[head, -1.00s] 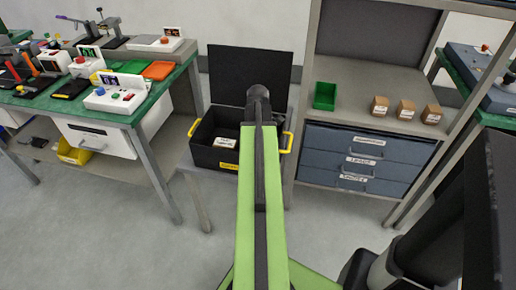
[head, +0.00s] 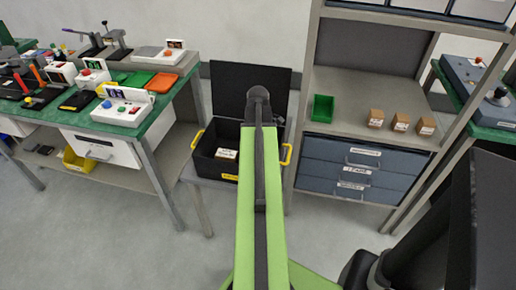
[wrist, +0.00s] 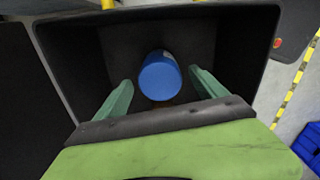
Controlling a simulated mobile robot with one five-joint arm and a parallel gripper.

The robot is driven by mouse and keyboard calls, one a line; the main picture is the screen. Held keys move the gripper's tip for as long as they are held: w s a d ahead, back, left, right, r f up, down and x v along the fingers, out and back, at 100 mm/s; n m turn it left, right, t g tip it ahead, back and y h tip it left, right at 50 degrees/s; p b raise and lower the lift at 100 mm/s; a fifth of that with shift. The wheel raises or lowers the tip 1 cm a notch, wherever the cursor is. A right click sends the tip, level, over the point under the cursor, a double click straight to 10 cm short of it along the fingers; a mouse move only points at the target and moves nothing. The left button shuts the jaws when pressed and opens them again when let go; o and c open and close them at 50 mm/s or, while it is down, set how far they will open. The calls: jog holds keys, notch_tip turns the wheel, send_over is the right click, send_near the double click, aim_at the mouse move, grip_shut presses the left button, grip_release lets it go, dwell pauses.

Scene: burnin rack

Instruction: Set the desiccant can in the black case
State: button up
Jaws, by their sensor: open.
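The black case (head: 208,168) stands with its lid (head: 228,85) open, left of the shelf unit in the head view; it also shows in the wrist view (wrist: 250,50). The desiccant can, a blue cylinder (wrist: 160,78), is inside the case in the wrist view, near the middle, its round blue end facing the camera. My gripper (wrist: 160,92) is open, one green finger on each side of the can with gaps between. In the head view my arm hides the can and part of the case. I cannot tell if the can touches the case floor.
A white-labelled item (head: 226,154) lies in the case. A green-topped bench (head: 150,125) with devices stands left. The shelf unit right holds a green bin (head: 322,108), small brown boxes (head: 400,122) and blue drawers (head: 350,165). The floor in front is clear.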

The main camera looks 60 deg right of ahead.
notch_tip(320, 180, up, 6)
jog(key=p, duration=0.4)
jog(key=shift+r+p, duration=0.25)
jog(key=shift+p, duration=0.1)
jog(key=shift+f, duration=0.15)
jog(key=w+a+m, duration=0.1)
jog(key=w+a, duration=0.8)
jog(key=a, duration=0.3)
jog(key=w+a+m, duration=0.1)
jog(key=w+a, duration=0.8)
jog(key=a, duration=0.3)
jog(key=w+a+m, duration=0.1)
jog(key=w+a, duration=0.1)
jog(key=a, duration=1.1)
jog(key=w+a+m, duration=0.2)
jog(key=a, duration=1.1)
jog(key=shift+a, duration=0.15)
